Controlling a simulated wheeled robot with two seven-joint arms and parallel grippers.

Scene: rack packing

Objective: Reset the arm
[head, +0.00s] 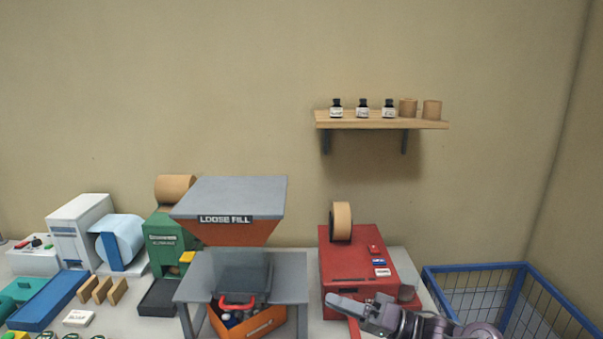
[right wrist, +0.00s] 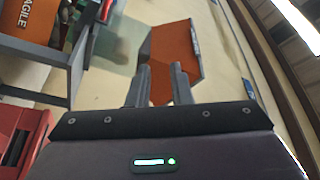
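My right gripper (head: 345,304) is at the bottom right of centre in the head view, pointing left, in front of the red machine (head: 352,252). In the right wrist view its two grey fingers (right wrist: 162,84) stand a little apart. Nothing is held between them. The orange hopper of the loose fill station (head: 228,232) shows behind the gap, and it also shows in the right wrist view (right wrist: 178,52). My left gripper is not in view.
A grey stand (head: 290,263) holds an orange box (head: 262,322) under the hopper. A blue-framed wire basket (head: 475,267) stands at right. A wooden shelf (head: 380,123) carries small bottles and rolls. A green dispenser (head: 168,235) and blue tray (head: 48,302) are at left.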

